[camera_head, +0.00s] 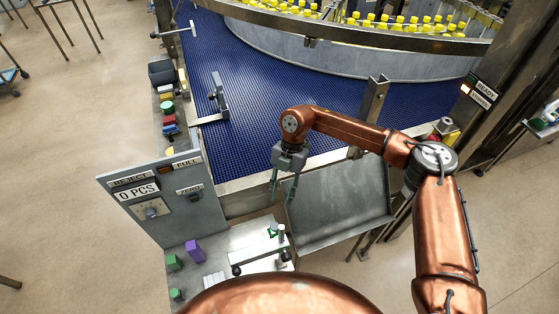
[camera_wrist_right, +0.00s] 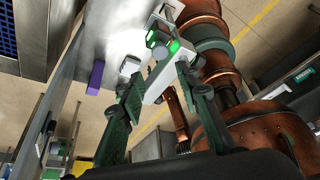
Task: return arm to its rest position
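My right arm reaches in from the right in the head view. Its right gripper (camera_head: 283,196) points down between the dark blue conveyor and the grey table and tray. Its two fingers are apart, with nothing between them. In the right wrist view the green fingers of my right gripper (camera_wrist_right: 165,105) also stand apart and empty. My left gripper is not in view.
A grey tray (camera_head: 345,225) lies right of the gripper. A control panel (camera_head: 160,200) reading "0 PCS" stands left. A white fixture with green parts (camera_head: 262,250) and a purple block (camera_head: 195,250) are on the near table. Blue conveyor (camera_head: 245,130) runs behind.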

